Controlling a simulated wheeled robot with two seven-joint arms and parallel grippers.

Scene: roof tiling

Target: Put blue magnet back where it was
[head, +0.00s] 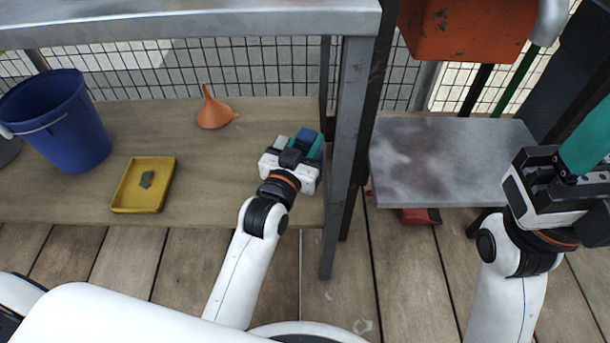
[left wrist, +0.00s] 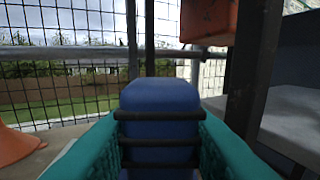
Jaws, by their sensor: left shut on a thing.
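The blue magnet (left wrist: 160,97) is a rounded blue block between the teal fingers of my left gripper in the left wrist view. Dark bands cross its face. In the head view, my left gripper (head: 308,147) is shut on the magnet (head: 303,135) over the right end of the wooden lower shelf, beside the grey metal post. I cannot tell whether the magnet touches the shelf. My right gripper (head: 582,150) is at the right edge of the head view, partly cut off; its jaw gap is not clear.
The wooden shelf (head: 240,115) holds a blue bucket (head: 55,120), a yellow tray (head: 160,170) with small grey pieces and an orange funnel (head: 213,110). A metal post (head: 347,150) stands right of my left gripper. A bare grey platform (head: 450,160) lies beyond it.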

